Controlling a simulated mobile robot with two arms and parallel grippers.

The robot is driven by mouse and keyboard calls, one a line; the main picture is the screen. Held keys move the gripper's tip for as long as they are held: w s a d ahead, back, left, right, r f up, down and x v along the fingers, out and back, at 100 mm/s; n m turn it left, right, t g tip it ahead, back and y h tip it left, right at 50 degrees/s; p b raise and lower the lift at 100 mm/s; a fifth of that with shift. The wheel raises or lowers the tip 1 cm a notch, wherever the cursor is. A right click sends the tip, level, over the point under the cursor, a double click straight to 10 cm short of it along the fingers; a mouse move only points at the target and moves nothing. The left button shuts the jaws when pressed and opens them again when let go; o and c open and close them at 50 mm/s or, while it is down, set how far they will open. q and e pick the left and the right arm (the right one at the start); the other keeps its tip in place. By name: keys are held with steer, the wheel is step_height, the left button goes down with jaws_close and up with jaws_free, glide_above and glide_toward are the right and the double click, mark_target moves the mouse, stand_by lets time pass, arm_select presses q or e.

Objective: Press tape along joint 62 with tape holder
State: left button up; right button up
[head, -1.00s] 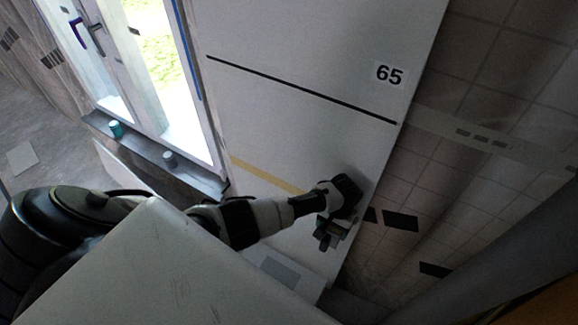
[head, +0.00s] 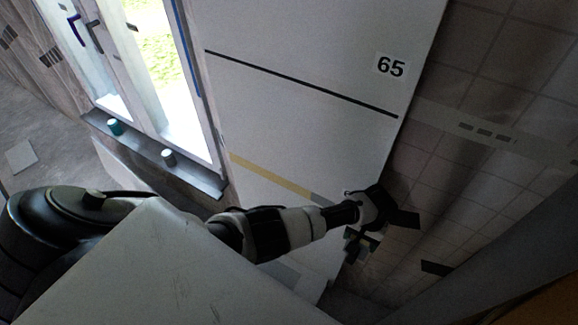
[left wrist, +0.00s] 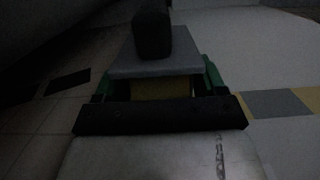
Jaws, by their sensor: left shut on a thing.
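My left gripper (head: 362,238) is shut on the tape holder (head: 358,248), at the right edge of the pale panel (head: 300,95). In the left wrist view the holder shows green side pieces (left wrist: 212,78) and a dull yellow part between them. A yellow strip (head: 268,176) runs across the panel toward the gripper, with a grey stretch (head: 321,199) at its right end. In the left wrist view the grey stretch (left wrist: 272,103) is to the right of the holder. I cannot read a number 62. Whether the holder touches the panel is unclear. My right gripper is not in view.
A dark joint line (head: 300,82) crosses the panel higher up, beside a label 65 (head: 390,66). At the left is a window (head: 160,80) with a teal cup (head: 115,127) and a pale cup (head: 168,157) on its sill. A tiled wall (head: 480,130) lies right of the panel.

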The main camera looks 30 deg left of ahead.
arm_select(q)
steer(key=s+a+p, duration=0.1)
steer(key=a+p, duration=0.4)
steer(key=a, duration=1.4)
steer(key=shift+a, duration=0.15)
stand_by(0.4)
steer(key=s+p, duration=0.4)
steer(key=s, duration=0.3)
steer(key=shift+d, duration=0.25)
stand_by(0.4)
